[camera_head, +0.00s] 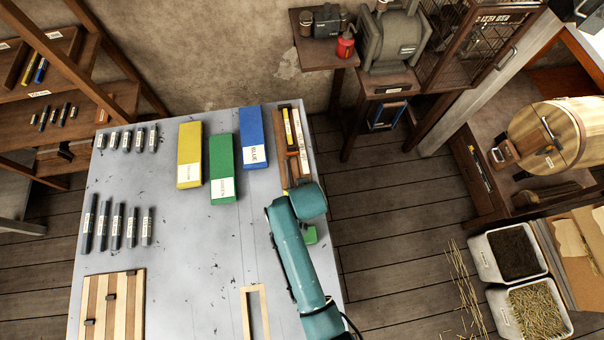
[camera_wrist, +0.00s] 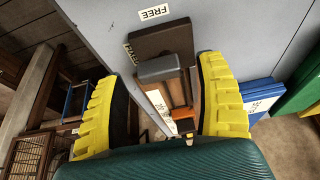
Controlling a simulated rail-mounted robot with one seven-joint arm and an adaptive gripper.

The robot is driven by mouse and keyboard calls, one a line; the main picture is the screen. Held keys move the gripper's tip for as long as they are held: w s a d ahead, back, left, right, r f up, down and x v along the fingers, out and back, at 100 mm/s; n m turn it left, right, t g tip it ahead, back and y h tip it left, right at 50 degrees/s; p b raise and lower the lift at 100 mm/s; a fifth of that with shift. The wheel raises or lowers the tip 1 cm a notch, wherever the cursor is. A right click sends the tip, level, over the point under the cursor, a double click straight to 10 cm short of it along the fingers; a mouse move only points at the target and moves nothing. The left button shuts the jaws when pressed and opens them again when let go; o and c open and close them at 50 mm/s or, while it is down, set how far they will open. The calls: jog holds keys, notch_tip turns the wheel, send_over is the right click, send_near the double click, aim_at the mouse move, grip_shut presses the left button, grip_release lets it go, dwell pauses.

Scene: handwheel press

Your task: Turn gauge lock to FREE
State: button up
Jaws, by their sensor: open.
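In the wrist view, the gauge lock appears as a dark brown block (camera_wrist: 165,42) with a rounded grey handle (camera_wrist: 160,69) at its near end. A FREE label (camera_wrist: 155,12) lies on the grey surface beyond the block. A second label (camera_wrist: 129,53), partly hidden and hard to read, is at the block's left side. My gripper (camera_wrist: 156,75) is open, with one yellow finger on each side of the handle. I see no clear contact. In the head view my teal arm hides the gripper and the lock.
The grey table (camera_head: 205,265) carries yellow (camera_head: 190,150), green (camera_head: 222,165) and blue (camera_head: 252,135) boxes left of my arm. A wooden rack (camera_head: 281,150) stands along its right edge. Several dark bars (camera_head: 104,225) lie at the left. The table's middle is clear.

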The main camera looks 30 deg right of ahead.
jog(key=shift+w+d+f, duration=0.1)
jog(key=shift+w+f, duration=0.1)
jog(key=shift+f, duration=0.25)
jog(key=c, duration=1.2)
